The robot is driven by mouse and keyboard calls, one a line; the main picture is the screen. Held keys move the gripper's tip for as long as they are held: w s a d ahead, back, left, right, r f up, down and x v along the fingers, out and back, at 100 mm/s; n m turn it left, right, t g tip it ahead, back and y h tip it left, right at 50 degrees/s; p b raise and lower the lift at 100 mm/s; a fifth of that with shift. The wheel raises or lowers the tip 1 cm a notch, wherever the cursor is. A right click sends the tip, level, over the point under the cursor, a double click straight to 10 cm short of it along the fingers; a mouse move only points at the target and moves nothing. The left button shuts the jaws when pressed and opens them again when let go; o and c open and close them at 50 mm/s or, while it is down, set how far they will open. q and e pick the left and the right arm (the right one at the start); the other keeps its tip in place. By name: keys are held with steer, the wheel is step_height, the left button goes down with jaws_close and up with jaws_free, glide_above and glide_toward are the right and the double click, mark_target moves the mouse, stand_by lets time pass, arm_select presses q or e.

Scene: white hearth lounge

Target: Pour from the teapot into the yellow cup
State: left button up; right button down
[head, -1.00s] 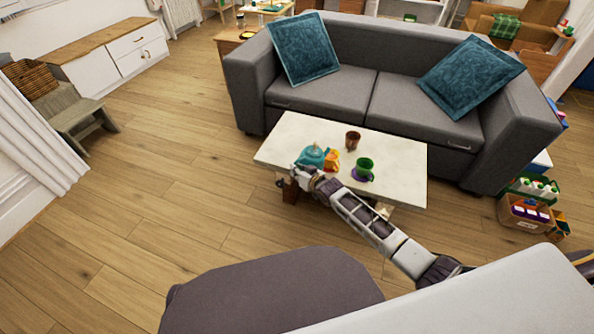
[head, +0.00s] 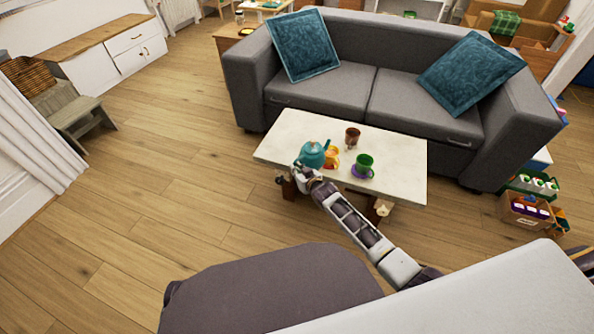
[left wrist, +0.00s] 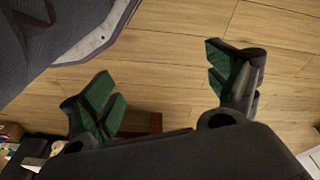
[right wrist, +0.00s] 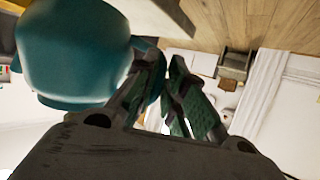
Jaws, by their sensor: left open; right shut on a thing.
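The teal teapot (head: 312,155) is at the front left of the low white table (head: 400,165). My right gripper (head: 298,172) is at its near left side. In the right wrist view, the teapot (right wrist: 70,55) fills the upper left, and the right gripper (right wrist: 172,95) is shut at its side; the handle is mostly hidden between the fingers. The yellow cup (head: 333,162) stands just right of the teapot, partly hidden by it. I cannot tell whether any liquid flows. My left gripper (left wrist: 163,88) is open and empty above the floor in the left wrist view.
A brown cup (head: 352,136) stands behind. The table's right end is clear. A grey sofa (head: 375,95) stands behind the table, and open wooden floor (head: 170,180) lies left.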

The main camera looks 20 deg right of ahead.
arm_select(q)
steer(key=shift+s+r+p, duration=0.15)
steer(key=shift+r+p, duration=1.6)
steer(key=shift+p, duration=0.6)
